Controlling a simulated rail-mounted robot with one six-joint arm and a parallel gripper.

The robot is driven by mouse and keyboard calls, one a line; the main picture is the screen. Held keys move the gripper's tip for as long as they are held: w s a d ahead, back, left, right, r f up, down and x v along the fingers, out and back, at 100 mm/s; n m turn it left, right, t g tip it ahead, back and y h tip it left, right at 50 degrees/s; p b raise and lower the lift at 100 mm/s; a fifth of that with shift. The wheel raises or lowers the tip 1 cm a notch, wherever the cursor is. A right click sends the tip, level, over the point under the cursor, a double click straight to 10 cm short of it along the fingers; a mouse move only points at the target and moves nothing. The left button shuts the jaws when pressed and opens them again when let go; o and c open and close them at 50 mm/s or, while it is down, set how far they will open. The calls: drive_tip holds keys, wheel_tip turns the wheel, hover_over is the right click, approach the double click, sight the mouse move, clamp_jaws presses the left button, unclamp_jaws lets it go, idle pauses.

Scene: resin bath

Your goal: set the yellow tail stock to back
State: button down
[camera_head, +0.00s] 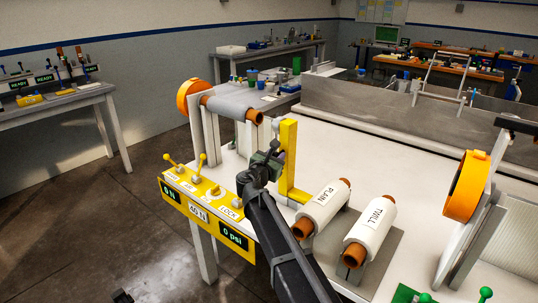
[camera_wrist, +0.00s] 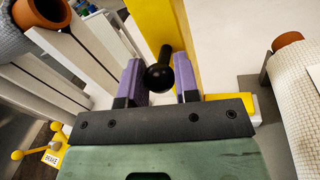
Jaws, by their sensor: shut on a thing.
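The yellow tail stock (camera_head: 289,150) is an upright yellow post on the near left part of the white table, beside the grey roll. In the wrist view the yellow post (camera_wrist: 158,20) rises behind a black ball knob (camera_wrist: 160,76) on a short stem. My gripper (camera_head: 272,157) is at the left side of the post. In the wrist view my gripper's purple fingers (camera_wrist: 160,80) stand on either side of the knob, shut on it. The head view hides the knob behind my gripper.
A grey roll (camera_head: 232,107) on white uprights stands to the left. A yellow panel (camera_head: 206,215) with small levers and displays is at the near edge. PLAIN (camera_head: 325,206) and TWILL (camera_head: 370,227) rolls lie to the right. White table (camera_head: 350,150) behind the post is clear.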

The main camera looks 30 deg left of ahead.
drive_tip(key=shift+d+f, duration=0.1)
drive_tip(key=shift+d, duration=0.1)
drive_tip(key=c, duration=0.9)
unclamp_jaws()
drive_tip(key=shift+d, duration=0.1)
drive_tip(key=shift+o, duration=0.2)
drive_tip(key=shift+s, duration=0.1)
drive_tip(key=s, duration=1)
drive_tip(key=shift+s+d, duration=0.15)
drive_tip(key=shift+s, duration=0.2)
